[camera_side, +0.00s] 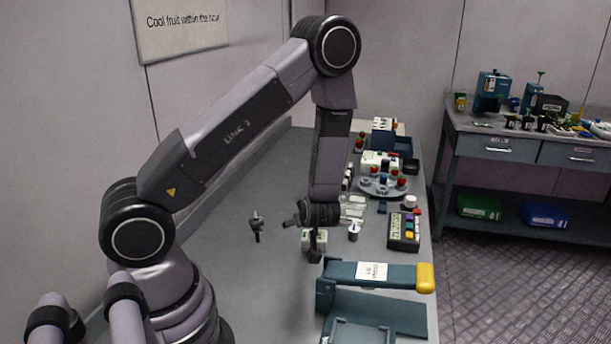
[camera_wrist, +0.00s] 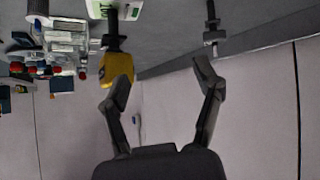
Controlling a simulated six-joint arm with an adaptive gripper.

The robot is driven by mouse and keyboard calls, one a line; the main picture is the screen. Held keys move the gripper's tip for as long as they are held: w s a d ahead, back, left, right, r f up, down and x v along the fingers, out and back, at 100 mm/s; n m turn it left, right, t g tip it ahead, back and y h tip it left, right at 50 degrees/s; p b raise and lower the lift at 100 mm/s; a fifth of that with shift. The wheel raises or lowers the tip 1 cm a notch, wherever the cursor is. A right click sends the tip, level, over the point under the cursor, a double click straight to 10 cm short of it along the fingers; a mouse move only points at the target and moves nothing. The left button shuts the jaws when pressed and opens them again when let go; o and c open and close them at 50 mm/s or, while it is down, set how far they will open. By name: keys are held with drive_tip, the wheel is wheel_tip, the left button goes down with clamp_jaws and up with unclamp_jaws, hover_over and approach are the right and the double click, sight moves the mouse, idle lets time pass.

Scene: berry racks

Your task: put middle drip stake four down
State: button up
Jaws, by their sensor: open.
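No drip stake is marked clearly enough for me to name it for sure. A small dark upright piece with a grey collar (camera_side: 256,226) is over the grey bench, left of my gripper (camera_side: 303,238); a similar dark piece (camera_wrist: 213,37) shows at the upper right of the wrist view. My gripper is open in the wrist view (camera_wrist: 160,68), with nothing seen between its fingers. A yellow piece (camera_wrist: 117,66) shows by the left finger, with a dark stem above it; I cannot tell whether they touch. A white box with green (camera_side: 313,240) is behind my gripper.
A teal press with a yellow handle end (camera_side: 425,277) is at the front right. A keypad box (camera_side: 404,231), a white cup (camera_side: 354,231) and a round rack of fruit (camera_side: 384,185) stand farther back. The bench (camera_side: 240,285) left of my gripper is mostly clear.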

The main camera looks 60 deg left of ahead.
drive_tip(key=w+d+r+m+t+h, duration=0.3)
drive_tip(key=w+d+r+h, duration=0.25)
drive_tip(key=r, duration=0.25)
drive_tip(key=s+d+r+m+t+h, duration=0.25)
drive_tip(key=d+r+m+h, duration=0.25)
drive_tip(key=d+r, duration=0.55)
drive_tip(key=s+a+r+m+g, duration=0.1)
drive_tip(key=s+r+m, duration=0.3)
drive_tip(key=s, duration=0.6)
drive_tip(key=s+a+r+m+g, duration=0.1)
drive_tip(key=s+r+m, duration=0.4)
drive_tip(key=s, duration=0.6)
drive_tip(key=shift+a+r+y, duration=0.25)
drive_tip(key=shift+r+y, duration=0.1)
drive_tip(key=shift+r, duration=0.35)
